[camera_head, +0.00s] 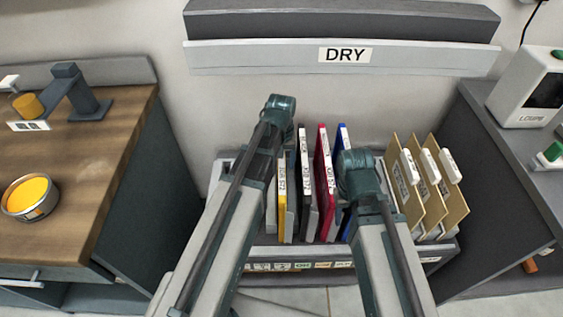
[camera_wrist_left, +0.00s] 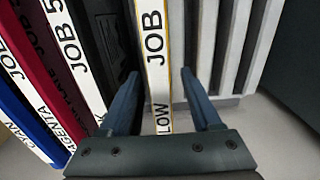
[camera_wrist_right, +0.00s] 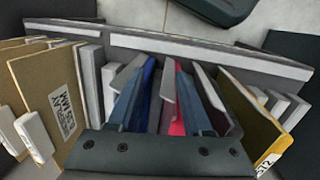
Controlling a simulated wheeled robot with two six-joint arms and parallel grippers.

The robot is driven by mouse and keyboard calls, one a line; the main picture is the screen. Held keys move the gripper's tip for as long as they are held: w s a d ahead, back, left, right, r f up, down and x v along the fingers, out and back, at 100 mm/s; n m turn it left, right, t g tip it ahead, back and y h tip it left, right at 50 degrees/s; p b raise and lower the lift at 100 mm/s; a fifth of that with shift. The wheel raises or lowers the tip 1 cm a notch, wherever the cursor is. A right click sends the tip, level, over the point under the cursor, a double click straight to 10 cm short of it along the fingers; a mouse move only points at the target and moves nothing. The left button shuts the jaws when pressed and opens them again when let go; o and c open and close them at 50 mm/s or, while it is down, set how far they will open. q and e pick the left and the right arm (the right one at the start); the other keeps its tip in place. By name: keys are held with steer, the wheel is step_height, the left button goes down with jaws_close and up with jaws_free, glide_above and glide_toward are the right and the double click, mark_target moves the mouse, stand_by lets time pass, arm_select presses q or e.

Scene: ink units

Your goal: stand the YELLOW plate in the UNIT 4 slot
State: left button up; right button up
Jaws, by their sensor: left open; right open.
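The yellow plate (camera_head: 283,205) stands upright in the rack, at the left end of the row of coloured plates. In the left wrist view its white label with a yellow edge (camera_wrist_left: 155,50) reads JOB and LOW. My left gripper (camera_wrist_left: 158,88) is open, with one finger on each side of the yellow plate; contact cannot be told. In the right wrist view my right gripper (camera_wrist_right: 165,85) is open over the rack, around the blue and magenta plates. In the head view both gripper tips are hidden by my arms. No UNIT 4 label is legible.
Black (camera_head: 303,180), magenta (camera_head: 325,170) and blue (camera_head: 343,137) plates share the rack (camera_head: 410,259) with several brown folders (camera_head: 440,185). A wooden bench (camera_head: 90,165) with a yellow ink tin (camera_head: 30,197) stands left. A DRY shelf (camera_head: 420,57) hangs above; a grey cabinet (camera_head: 510,150) stands right.

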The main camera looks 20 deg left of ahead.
arm_select(q)
steer(key=shift+r, duration=0.15)
step_height(320, 180, up, 14)
steer(key=p, duration=1.3)
steer(key=shift+f+p, duration=0.25)
steer(key=shift+p, duration=0.15)
steer(key=shift+r, duration=0.15)
step_height(320, 180, up, 5)
steer(key=p, duration=0.5)
steer(key=s+d+m+y, duration=0.1)
steer(key=s+d+m, duration=0.6)
steer(key=s+d, duration=0.3)
steer(key=s, duration=0.4)
steer(key=shift+s+d, duration=0.15)
steer(key=shift+d, duration=0.1)
